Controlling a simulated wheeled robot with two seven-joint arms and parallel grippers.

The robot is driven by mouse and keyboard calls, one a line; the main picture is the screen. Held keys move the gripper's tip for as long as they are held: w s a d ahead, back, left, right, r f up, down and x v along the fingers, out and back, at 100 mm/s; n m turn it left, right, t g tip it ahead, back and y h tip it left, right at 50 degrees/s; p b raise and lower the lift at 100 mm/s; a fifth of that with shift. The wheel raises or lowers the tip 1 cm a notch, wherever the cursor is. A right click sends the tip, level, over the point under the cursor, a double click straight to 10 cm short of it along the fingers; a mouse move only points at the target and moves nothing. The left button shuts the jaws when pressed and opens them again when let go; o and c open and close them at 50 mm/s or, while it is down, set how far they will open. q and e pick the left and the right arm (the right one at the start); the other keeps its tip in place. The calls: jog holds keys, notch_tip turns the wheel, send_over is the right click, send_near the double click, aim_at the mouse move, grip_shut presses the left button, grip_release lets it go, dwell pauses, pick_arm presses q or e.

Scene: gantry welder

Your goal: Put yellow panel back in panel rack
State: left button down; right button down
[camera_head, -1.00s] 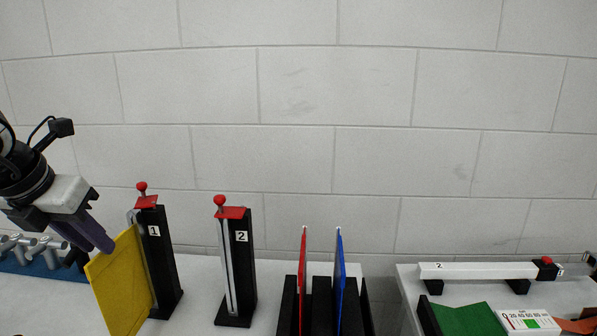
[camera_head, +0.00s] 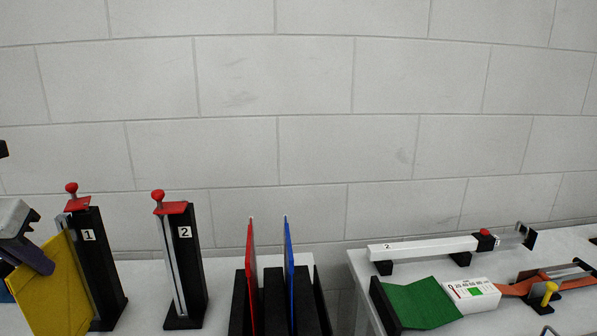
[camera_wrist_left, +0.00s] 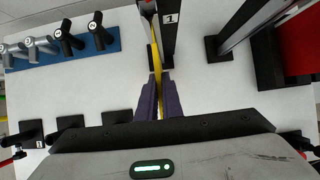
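The yellow panel (camera_head: 55,290) stands upright at the lower left of the head view, at the left side of the black stand marked 1 (camera_head: 98,265). Its thin edge shows in the left wrist view (camera_wrist_left: 156,52). My left gripper (camera_head: 38,262) is shut on the panel, with the purple fingers on either side of it. I cannot tell whether the panel still touches the rail of stand 1. The black panel rack (camera_head: 275,310) holds a red panel (camera_head: 251,275) and a blue panel (camera_head: 289,265), with slots between its black walls. My right gripper is not in view.
A second black stand marked 2 (camera_head: 188,265) stands between stand 1 and the rack. A second table at the right carries a white bar (camera_head: 422,249), a green sheet (camera_head: 420,304) and a gauge block (camera_head: 470,294).

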pick_arm(q)
jog(key=shift+r+p, duration=2.4)
jog(key=shift+r, duration=0.45)
jog(key=shift+r+p, duration=0.7)
jog(key=shift+r, duration=1.5)
notch_tip(320, 180, up, 17)
